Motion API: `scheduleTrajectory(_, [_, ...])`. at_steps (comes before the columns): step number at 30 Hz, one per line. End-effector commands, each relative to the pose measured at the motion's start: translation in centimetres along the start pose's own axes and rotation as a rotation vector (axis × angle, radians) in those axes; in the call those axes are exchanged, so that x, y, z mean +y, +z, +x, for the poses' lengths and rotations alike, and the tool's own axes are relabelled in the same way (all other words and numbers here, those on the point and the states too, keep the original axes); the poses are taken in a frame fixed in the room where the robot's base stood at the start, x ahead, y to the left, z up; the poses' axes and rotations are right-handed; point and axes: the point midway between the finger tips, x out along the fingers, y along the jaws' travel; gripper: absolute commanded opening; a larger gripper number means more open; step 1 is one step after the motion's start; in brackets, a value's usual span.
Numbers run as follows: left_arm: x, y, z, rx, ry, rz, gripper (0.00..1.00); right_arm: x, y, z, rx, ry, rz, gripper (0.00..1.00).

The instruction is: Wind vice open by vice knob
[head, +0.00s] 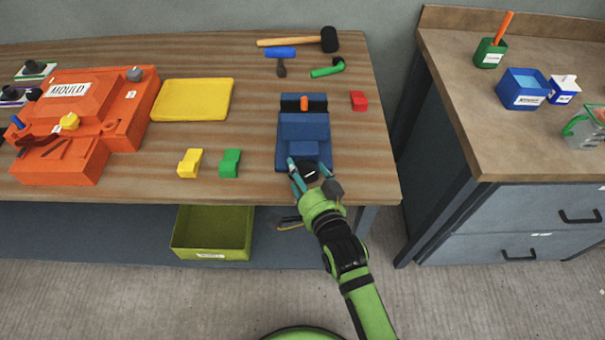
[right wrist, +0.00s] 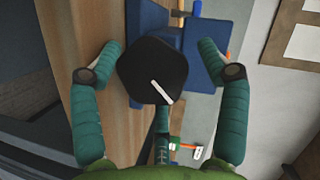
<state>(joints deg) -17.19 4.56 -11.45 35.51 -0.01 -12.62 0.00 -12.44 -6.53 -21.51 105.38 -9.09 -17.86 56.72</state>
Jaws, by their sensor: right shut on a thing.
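The blue vice (head: 303,130) sits near the right end of the wooden bench. A small orange piece (head: 304,103) shows at its far jaw, and I cannot tell if it is clamped. The black vice knob (head: 310,170) is on the vice's near side, at the bench's front edge. In the right wrist view the knob (right wrist: 152,78) is a dark many-sided disc with a white line slanting down to the right. My right gripper (head: 307,176) is shut on the knob, its teal fingers on either side. The gripper also shows in the right wrist view (right wrist: 160,58). My left gripper is out of view.
A red block (head: 358,101) lies right of the vice; green (head: 230,163) and yellow (head: 190,163) blocks lie left. A mallet (head: 300,40) and other tools lie behind. An orange mould (head: 100,105) and yellow tray (head: 192,99) are further left. A cabinet (head: 520,130) stands right.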

Motion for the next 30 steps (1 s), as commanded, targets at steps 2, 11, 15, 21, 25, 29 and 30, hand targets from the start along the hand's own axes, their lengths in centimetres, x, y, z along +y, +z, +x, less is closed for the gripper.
scheduleTrajectory(2, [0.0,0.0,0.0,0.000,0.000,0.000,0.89,1.5,-0.1,-0.2,-0.001,0.032,-0.028,0.43])
scheduleTrajectory(11, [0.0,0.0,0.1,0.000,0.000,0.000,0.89,1.6,0.0,-0.2,-0.003,0.034,-0.026,0.89])
scheduleTrajectory(15, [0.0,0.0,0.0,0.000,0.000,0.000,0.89,0.9,0.1,-0.1,-0.001,0.017,-0.022,0.89])
scheduleTrajectory(21, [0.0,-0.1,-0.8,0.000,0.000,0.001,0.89,0.8,0.0,-1.2,-0.003,0.018,-0.021,0.89])
scheduleTrajectory(25, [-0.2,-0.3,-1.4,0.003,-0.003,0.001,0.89,0.7,0.0,-2.1,-0.003,0.017,-0.021,0.89])
scheduleTrajectory(29, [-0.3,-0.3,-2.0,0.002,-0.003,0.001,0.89,0.5,0.0,-3.0,-0.002,0.013,-0.017,0.89])
scheduleTrajectory(30, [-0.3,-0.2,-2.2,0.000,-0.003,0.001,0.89,0.5,-0.1,-3.2,-0.001,0.011,-0.015,0.89])
